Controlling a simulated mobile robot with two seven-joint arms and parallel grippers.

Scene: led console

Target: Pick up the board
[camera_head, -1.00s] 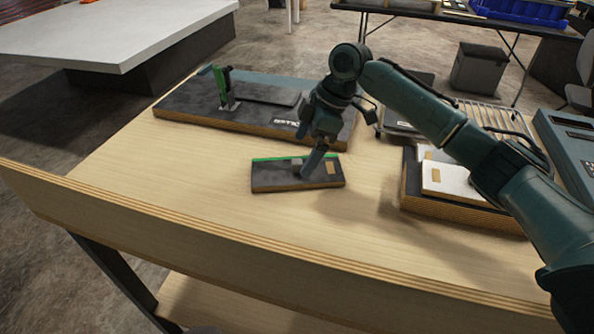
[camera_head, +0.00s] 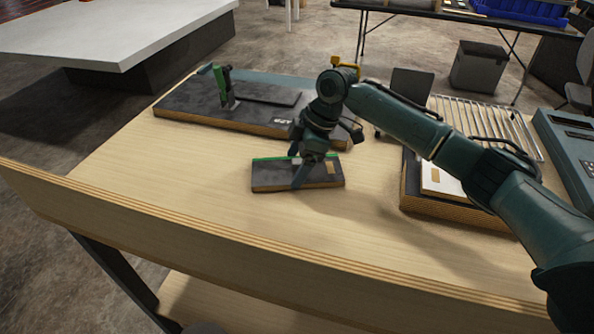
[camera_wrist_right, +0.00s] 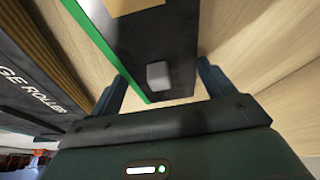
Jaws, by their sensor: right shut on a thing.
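The board (camera_head: 271,178) is a small dark slab with a wooden edge, a green strip along its far side and a tan patch at its right. It lies on the wooden table. My right gripper (camera_head: 299,174) reaches down over its middle and is shut on it. In the right wrist view the board (camera_wrist_right: 150,40) passes between the two fingers (camera_wrist_right: 162,88), with a small grey block on its top. My left gripper is not in view.
Behind the board lies a larger dark fixture (camera_head: 185,104) with a green clamp (camera_head: 224,85). To the right are a dark wooden-edged stand (camera_head: 450,212) with a white plate, a wire rack (camera_head: 490,125) and a blue-grey console (camera_head: 570,150). The table in front and left is clear.

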